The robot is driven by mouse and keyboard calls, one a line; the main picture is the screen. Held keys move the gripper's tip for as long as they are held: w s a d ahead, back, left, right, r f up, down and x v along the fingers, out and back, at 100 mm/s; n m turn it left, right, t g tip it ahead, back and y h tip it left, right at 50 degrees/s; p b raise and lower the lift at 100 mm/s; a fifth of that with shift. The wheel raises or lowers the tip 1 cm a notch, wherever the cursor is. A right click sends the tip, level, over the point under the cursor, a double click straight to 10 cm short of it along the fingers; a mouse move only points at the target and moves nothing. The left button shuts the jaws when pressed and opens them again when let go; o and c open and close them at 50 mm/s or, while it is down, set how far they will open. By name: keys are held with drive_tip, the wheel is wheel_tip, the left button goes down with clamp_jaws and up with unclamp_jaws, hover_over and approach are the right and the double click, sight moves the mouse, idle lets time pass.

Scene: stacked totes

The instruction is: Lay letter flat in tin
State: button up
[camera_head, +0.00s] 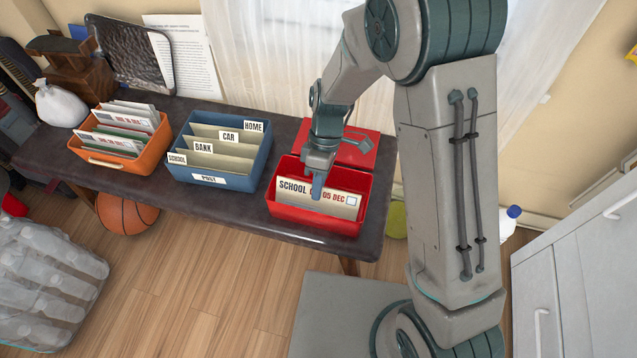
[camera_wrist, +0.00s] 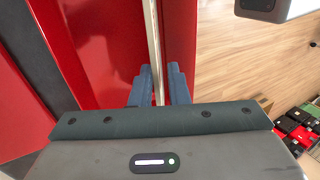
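The letter (camera_head: 338,204) is a cream sheet marked "SCHOOL" and "05 DEC". It stands on edge, upright, inside the red tin (camera_head: 288,213). My gripper (camera_head: 317,188) is over the tin with its fingers at the letter's top edge. In the wrist view, the letter (camera_wrist: 153,40) shows edge-on as a thin strip between the two blue fingers of my gripper (camera_wrist: 159,88), which are shut on it. The tin's red inside (camera_wrist: 95,45) shows beside it. The tin's lid (camera_head: 355,150) stands open behind. The letter's lower edge is hidden.
A blue box (camera_head: 217,184) with dividers labelled SCHOOL, BANK, CAR and HOME stands left of the tin. An orange box (camera_head: 108,163) of letters is further left. All stand on a dark bench (camera_head: 258,225). A white bag (camera_head: 60,104) lies at its left end.

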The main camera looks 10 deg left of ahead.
drive_tip(key=shift+o, duration=1)
drive_tip(key=p+v, duration=0.3)
drive_tip(key=v, duration=1)
drive_tip(key=shift+w+r+p, duration=0.15)
drive_tip(key=shift+r+p, duration=0.2)
drive_tip(key=shift+p, duration=0.05)
drive_tip(key=shift+d, duration=0.1)
drive_tip(key=s+d+r+m+t+p, duration=0.2)
drive_tip(key=s+d+r+m+p, duration=0.2)
drive_tip(key=d+r+p, duration=0.3)
drive_tip(key=s+d+r+m+t+p, duration=0.3)
drive_tip(key=d+r+m+p, duration=0.4)
drive_tip(key=r, duration=0.7)
drive_tip(key=s+d+r+m+t+p, duration=0.2)
drive_tip(key=s+d+r+m+p, duration=0.3)
drive_tip(key=r, duration=0.6)
drive_tip(key=d+m+p, duration=0.1)
drive_tip(key=d+p, duration=0.1)
drive_tip(key=d, duration=0.1)
drive_tip(key=shift+r+t, duration=0.2)
drive_tip(key=shift+t, duration=0.2)
